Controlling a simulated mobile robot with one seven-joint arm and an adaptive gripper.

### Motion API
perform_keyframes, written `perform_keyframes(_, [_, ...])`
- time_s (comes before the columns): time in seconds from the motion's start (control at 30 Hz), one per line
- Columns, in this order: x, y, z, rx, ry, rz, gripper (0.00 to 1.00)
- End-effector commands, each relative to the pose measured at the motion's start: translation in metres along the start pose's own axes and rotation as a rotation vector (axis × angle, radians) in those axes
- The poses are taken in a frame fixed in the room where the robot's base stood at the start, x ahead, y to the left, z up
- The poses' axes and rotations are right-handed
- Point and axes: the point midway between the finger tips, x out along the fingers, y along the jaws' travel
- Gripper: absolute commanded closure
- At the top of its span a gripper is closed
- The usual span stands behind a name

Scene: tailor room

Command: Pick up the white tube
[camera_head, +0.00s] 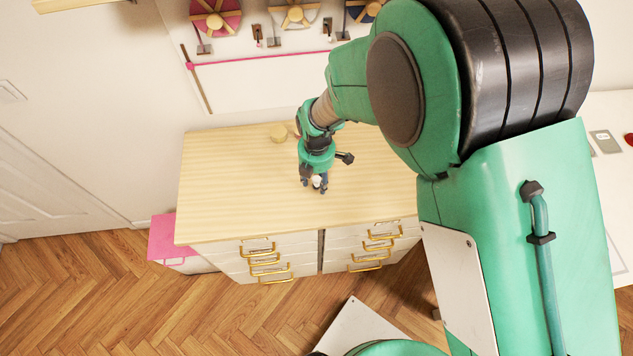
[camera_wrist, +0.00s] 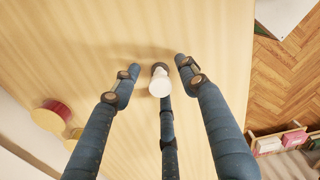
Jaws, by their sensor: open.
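The white tube (camera_wrist: 159,86) stands on the wooden dresser top (camera_wrist: 95,35), seen from above in the wrist view. My gripper (camera_wrist: 158,78) is open, with a blue finger on each side of the tube and a third finger close behind it. Gaps show between the tube and the two side fingers; whether the third finger touches it I cannot tell. In the head view my gripper (camera_head: 314,189) is low over the middle of the dresser top (camera_head: 235,190), and the tube (camera_head: 317,180) shows as a small white spot between the fingers.
A small round wooden-topped object (camera_head: 278,133) stands at the back of the dresser; in the wrist view a red round item with a pale top (camera_wrist: 52,116) is at the left. The dresser top's left side is clear.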

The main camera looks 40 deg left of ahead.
Motion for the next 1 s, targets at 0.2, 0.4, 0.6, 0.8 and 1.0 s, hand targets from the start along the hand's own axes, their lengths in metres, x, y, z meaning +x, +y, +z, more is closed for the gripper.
perform_keyframes(0.2, [0.0, -0.0001, 0.0, 0.0, 0.0, 0.0, 0.57])
perform_keyframes(0.4, [0.0, -0.0002, 0.0, 0.0, 0.0, 0.0, 0.72])
perform_keyframes(0.6, [0.0, -0.0002, 0.0, 0.0, 0.0, 0.0, 1.0])
perform_keyframes(0.8, [-0.0002, -0.0001, 0.0, 0.0, 0.0, 0.0, 1.0])
perform_keyframes(1.0, [-0.0051, 0.0001, 0.0, 0.0, 0.0, 0.0, 1.0])
